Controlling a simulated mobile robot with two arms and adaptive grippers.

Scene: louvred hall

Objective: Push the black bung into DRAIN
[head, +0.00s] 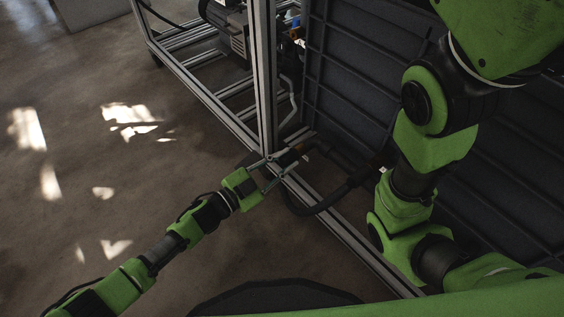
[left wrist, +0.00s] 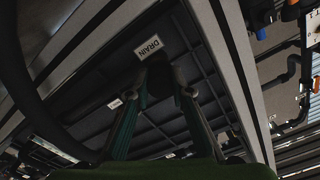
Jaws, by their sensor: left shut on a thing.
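My left gripper (head: 288,165) reaches in from the left to the lower rail of the metal frame, beside the dark ribbed panel. In the left wrist view its two fingers (left wrist: 164,88) are shut on a dark thing, the black bung (left wrist: 159,74), hard to make out against the dark panel. A white label reading DRAIN (left wrist: 149,47) sits just above the fingertips. The opening by the label is hidden or too dark to see, so I cannot tell whether the bung touches it.
The aluminium frame's upright (head: 264,80) and lower rail (head: 345,235) stand close around the left gripper. A black hose (head: 325,205) curves just right of it. A pump (head: 228,30) sits inside the frame. The concrete floor (head: 70,190) at left is clear.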

